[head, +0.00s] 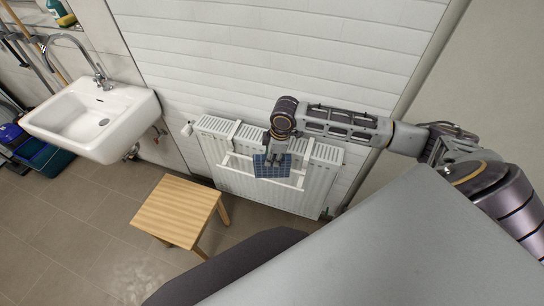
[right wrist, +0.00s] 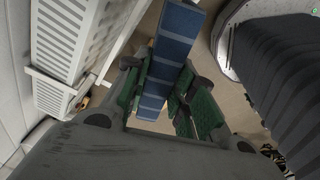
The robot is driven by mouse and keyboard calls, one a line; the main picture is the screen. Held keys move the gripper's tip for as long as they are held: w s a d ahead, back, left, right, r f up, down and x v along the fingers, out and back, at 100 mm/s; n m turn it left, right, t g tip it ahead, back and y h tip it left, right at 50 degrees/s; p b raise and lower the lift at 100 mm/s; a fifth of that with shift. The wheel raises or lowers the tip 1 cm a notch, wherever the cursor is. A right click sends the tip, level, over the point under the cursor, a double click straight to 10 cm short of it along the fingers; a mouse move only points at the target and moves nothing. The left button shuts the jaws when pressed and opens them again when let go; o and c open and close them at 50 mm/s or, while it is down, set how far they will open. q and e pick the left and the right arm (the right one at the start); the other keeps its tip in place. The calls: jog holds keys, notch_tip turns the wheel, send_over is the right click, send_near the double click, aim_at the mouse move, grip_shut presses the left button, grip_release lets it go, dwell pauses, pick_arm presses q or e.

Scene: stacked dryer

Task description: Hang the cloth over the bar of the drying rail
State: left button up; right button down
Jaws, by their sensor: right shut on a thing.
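A blue checked cloth (head: 272,168) hangs from my right gripper (head: 277,154) in front of the radiator in the head view. In the right wrist view the cloth (right wrist: 172,60) runs as a long blue strip between the two green-padded fingers, which are shut on it. The white drying rail (head: 294,182) is fixed on the radiator front, and the cloth covers part of its bar in the head view. In the right wrist view the rail (right wrist: 52,93) lies to the left, apart from the cloth. My left gripper is in neither view.
The white radiator (head: 325,175) stands against a white tiled wall. A wooden stool (head: 175,208) is on the floor to its left. A white sink (head: 95,118) is on the wall further left. Floor shows free around the stool. My own grey body fills the lower right.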

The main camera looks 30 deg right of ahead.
jog(key=shift+w+a+m, duration=0.2)
jog(key=shift+w+m, duration=0.05)
jog(key=shift+m, duration=0.05)
jog(key=shift+s+d+m, duration=0.15)
jog(key=shift+d+m, duration=0.05)
jog(key=shift+m, duration=0.4)
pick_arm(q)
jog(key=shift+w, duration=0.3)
pick_arm(e)
jog(key=shift+d+m, duration=0.1)
jog(key=shift+m, duration=1.1)
pick_arm(q)
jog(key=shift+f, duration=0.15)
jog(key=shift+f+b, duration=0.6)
jog(key=shift+b, duration=0.15)
pick_arm(e)
jog(key=shift+f, duration=0.1)
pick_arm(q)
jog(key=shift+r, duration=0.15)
pick_arm(e)
jog(key=shift+s+r, duration=0.1)
jog(key=shift+r, duration=0.1)
